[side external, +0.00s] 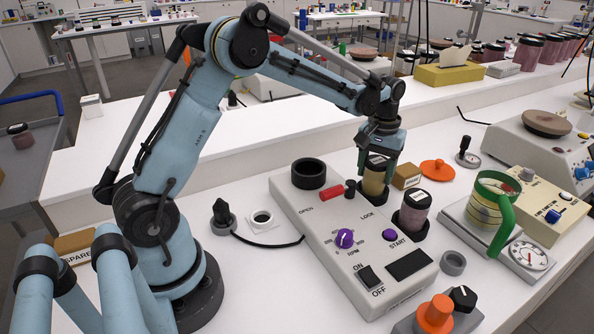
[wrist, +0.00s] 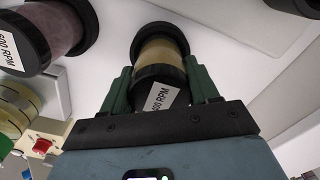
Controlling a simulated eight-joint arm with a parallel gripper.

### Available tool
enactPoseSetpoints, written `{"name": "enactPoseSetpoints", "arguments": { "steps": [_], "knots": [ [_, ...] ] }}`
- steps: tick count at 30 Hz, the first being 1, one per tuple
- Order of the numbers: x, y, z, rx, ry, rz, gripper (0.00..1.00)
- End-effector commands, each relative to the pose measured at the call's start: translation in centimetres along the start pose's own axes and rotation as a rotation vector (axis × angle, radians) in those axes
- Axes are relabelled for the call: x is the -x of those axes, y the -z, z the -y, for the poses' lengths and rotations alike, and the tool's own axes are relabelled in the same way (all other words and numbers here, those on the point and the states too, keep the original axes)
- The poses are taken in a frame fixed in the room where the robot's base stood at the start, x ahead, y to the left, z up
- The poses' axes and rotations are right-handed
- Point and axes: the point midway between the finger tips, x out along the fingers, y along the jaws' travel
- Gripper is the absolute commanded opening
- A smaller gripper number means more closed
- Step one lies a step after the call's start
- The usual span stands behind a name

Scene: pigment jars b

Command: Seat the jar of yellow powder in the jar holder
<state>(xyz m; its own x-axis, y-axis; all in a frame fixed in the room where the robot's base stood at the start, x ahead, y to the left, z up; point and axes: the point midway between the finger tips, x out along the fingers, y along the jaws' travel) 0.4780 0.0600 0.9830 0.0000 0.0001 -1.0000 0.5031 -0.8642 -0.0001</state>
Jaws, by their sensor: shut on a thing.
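The jar of yellow powder (side external: 374,182) has black ends and a white label, and stands about upright. My gripper (side external: 377,166) is shut on it near its top, at the back right edge of the control box. The side view does not show clearly whether its base touches the surface. A black ring-shaped cup (side external: 309,173), seemingly the jar holder, stands on the box's back left corner, apart from the jar, and looks empty.
A jar of pink powder (side external: 413,213) stands in a dark base close right of the yellow jar. A small brown box (side external: 406,176) sits just behind it. The control box (side external: 352,235) has a red lever (side external: 331,193), knobs and switches.

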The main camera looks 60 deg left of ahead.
Motion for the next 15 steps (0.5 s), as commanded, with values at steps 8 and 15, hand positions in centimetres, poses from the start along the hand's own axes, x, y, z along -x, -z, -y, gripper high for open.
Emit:
{"name": "enactPoseSetpoints", "arguments": {
  "steps": [8, 15],
  "knots": [
    [-0.66, 0.01, 0.0, 0.0, 0.0, 0.0, 0.11],
    [-0.93, 0.0, 0.0, 0.0, 0.0, 0.0, 0.72]
  ]
}}
